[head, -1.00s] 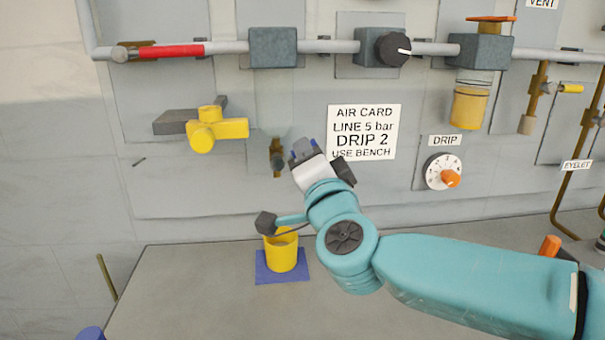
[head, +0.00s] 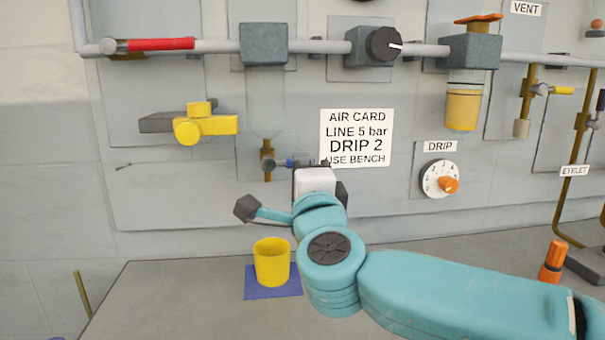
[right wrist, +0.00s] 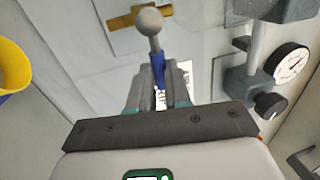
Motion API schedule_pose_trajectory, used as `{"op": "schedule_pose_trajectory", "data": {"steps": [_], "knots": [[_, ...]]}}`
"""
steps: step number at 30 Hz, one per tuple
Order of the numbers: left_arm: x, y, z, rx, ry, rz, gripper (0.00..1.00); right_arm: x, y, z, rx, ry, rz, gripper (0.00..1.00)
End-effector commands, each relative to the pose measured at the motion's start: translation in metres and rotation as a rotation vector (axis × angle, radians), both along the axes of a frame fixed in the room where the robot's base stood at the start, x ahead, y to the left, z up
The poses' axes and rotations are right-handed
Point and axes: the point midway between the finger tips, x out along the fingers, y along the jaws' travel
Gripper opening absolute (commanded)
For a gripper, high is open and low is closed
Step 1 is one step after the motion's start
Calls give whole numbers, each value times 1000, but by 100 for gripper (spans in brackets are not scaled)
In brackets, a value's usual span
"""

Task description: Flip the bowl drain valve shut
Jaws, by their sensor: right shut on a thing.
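The bowl drain valve is a small brass fitting (head: 267,164) on the panel, below a faint clear bowl (head: 265,103). In the right wrist view its brass part (right wrist: 124,21) lies behind a grey ball (right wrist: 149,20), and its blue lever (right wrist: 158,70) runs from the ball in between my fingers. In the head view the blue lever (head: 291,162) extends to the right, roughly level. My right gripper (right wrist: 160,84) is shut on the lever; in the head view its fingers (head: 304,162) are partly hidden by my wrist. My left gripper is not in view.
A yellow cup (head: 271,262) stands on a blue mat (head: 257,294) on the bench, below the valve. A yellow handle (head: 205,126) sticks out at upper left. A sign (head: 357,138) and drip dial (head: 440,179) are to the right. A pipe (head: 220,46) crosses above.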

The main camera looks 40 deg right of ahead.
Motion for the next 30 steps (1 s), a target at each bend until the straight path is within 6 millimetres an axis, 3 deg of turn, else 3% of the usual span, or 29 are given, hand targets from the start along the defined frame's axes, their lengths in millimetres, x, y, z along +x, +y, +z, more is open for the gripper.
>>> {"op": "schedule_pose_trajectory", "data": {"steps": [10, 11, 12, 13, 23, 30], "knots": [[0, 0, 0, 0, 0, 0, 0, 0, 0, -2, 8, 1, 0, 0], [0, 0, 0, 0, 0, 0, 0, 0, 0, -2, 8, 1, 0, 24], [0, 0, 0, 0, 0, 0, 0, 0, 0, -2, 8, 1, 0, 37], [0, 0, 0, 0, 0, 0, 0, 0, 0, -2, 6, 1, 0, 43], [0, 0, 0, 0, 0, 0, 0, -2, 2, -1, 5, -1, 1, 43], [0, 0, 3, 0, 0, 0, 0, -38, 24, -7, 6, -3, 7, 43]]}}
